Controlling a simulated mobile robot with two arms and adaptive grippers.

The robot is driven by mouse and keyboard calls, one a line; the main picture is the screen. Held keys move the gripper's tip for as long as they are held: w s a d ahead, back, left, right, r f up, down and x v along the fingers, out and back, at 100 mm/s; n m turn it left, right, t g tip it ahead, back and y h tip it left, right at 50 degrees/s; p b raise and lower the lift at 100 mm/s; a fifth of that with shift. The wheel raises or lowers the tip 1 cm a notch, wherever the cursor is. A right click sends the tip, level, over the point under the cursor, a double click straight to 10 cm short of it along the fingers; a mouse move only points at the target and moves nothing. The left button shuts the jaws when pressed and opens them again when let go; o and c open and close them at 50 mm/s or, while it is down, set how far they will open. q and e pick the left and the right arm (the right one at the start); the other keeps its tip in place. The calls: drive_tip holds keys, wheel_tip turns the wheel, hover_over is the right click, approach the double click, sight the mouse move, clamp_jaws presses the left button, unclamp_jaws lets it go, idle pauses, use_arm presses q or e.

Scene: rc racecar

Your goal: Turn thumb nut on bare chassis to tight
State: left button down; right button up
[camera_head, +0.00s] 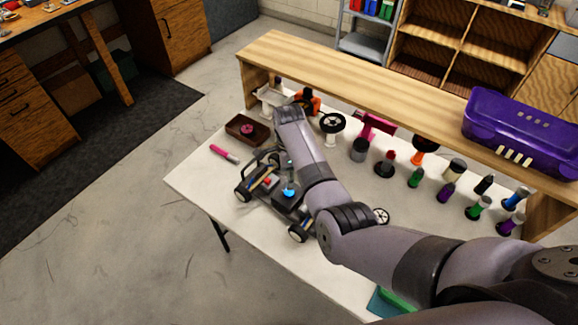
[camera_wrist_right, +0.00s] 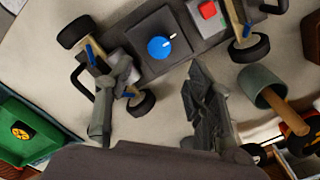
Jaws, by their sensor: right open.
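The bare chassis (camera_head: 263,197) sits on the white table with its wheels on. In the right wrist view its dark plate (camera_wrist_right: 189,38) carries a round blue knob (camera_wrist_right: 158,48) with a white mark, which looks like the thumb nut. The blue knob also shows in the head view (camera_head: 289,191), partly beside my arm. My right gripper (camera_wrist_right: 155,105) is open and empty, its fingers apart on either side below the knob in the wrist view. The left finger overlaps the chassis's wheel area; I cannot tell if it touches. My left gripper is not in view.
A red block (camera_wrist_right: 208,10) sits on the chassis. A mallet-like tool (camera_wrist_right: 262,88) lies beside the right finger. A brown tray (camera_head: 246,130), a pink marker (camera_head: 224,153) and several coloured bottles stand nearby. A wooden shelf with a purple toolbox (camera_head: 520,133) runs along the back.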

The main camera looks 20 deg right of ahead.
wheel_tip(320, 180, up, 4)
drive_tip(key=shift+f, duration=0.2)
idle(0.5)
